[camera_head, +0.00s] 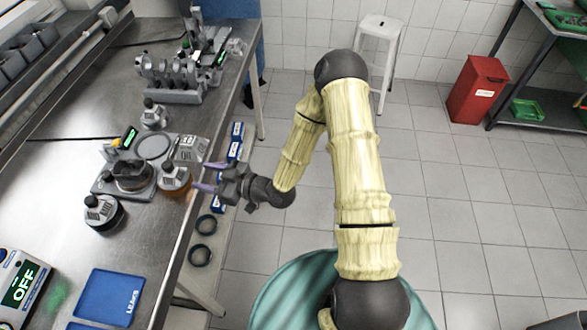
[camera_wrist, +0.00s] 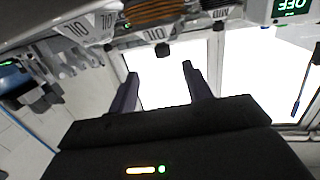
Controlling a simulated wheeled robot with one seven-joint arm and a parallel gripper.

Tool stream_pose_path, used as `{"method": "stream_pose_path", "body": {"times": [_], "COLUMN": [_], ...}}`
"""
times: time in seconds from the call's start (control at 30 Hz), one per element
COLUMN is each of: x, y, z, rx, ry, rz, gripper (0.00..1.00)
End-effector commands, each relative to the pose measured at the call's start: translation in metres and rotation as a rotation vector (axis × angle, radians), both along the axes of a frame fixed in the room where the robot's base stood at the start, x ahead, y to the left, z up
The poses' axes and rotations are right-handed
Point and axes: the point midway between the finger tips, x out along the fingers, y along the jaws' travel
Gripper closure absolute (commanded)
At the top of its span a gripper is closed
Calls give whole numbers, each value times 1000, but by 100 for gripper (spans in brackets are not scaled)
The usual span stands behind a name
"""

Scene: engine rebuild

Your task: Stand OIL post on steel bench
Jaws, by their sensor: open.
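Several grey faceted posts stand on the steel bench (camera_head: 60,185). One with a copper-toned lower part and dark knob (camera_head: 174,178) is at the bench's right edge, just left of my gripper (camera_head: 204,177). My gripper is open, with nothing between the fingers. Its fingertips look near the edge post; whether they touch it is unclear. Post labels are too small to read in the head view.
A round pale dish (camera_head: 154,147) and a dark cup-like part (camera_head: 132,175) crowd the posts. An engine block (camera_head: 180,75) stands behind, with an OFF box (camera_head: 22,283) and blue tray (camera_head: 105,297) in front. The bench's left middle is bare.

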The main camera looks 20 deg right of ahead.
Motion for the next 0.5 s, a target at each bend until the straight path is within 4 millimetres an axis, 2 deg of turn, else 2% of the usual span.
{"method": "stream_pose_path", "body": {"times": [0.17,0.33,0.5], "x": [5,7,-2], "y": [-25,-71,-125], "z": [-10,-11,5], "rx": [-248,-484,-652], "ry": [112,273,446], "rz": [-13,-106,-262], "gripper": [50,50,50]}}
